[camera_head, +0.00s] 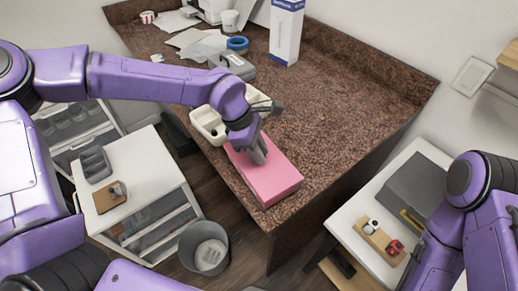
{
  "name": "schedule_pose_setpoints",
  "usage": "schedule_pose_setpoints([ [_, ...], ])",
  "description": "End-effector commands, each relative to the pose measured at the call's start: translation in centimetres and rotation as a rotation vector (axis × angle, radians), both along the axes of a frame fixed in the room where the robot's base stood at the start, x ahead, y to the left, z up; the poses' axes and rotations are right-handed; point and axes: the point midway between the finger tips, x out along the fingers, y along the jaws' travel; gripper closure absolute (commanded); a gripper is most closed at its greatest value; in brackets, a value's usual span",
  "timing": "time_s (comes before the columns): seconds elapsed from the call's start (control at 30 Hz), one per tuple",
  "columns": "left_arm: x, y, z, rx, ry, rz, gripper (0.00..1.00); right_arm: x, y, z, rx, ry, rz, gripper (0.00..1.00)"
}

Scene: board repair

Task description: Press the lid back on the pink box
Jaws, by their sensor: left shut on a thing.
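The pink box (275,184) sits near the front corner of the brown speckled counter. Its broad flat top looks like the lid, in the same pink; I cannot make out a seam between lid and box. My left gripper (259,156) reaches down from above onto the far left part of the pink top. It is shut on the lid, and its fingertips are partly hidden against the pink surface. My right arm shows at the right edge, but its gripper is out of view.
A cream tray (207,127) stands right behind the pink box. The counter (340,105) right of the box is clear. A grey bin (203,248) stands on the floor.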

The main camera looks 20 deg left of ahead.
Motion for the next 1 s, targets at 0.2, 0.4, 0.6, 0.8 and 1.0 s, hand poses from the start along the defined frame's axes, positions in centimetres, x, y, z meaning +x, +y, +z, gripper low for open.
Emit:
schedule_pose_setpoints([
  [0.2, -0.01, -0.01, -0.38, 0.000, 0.000, 0.000, 1.00, 0.00, 0.00, -0.16, 0.000, 0.000, 0.000, 0.57],
  [0.4, -0.01, 0.00, -0.68, 0.000, 0.000, 0.000, 1.00, 0.00, 0.00, -0.28, 0.000, 0.000, 0.000, 0.57],
  [0.6, 0.00, 0.00, -0.75, 0.000, 0.000, 0.000, 0.47, 0.00, 0.00, -0.29, 0.000, 0.000, 0.000, 0.57],
  [0.8, -0.01, 0.00, -0.75, 0.000, 0.000, 0.000, 0.47, 0.00, 0.00, -0.29, 0.000, 0.000, 0.000, 0.57],
  [1.0, -0.01, 0.00, -0.75, 0.000, 0.000, 0.000, 0.21, 0.00, 0.00, -0.29, 0.000, 0.000, 0.000, 0.57],
])
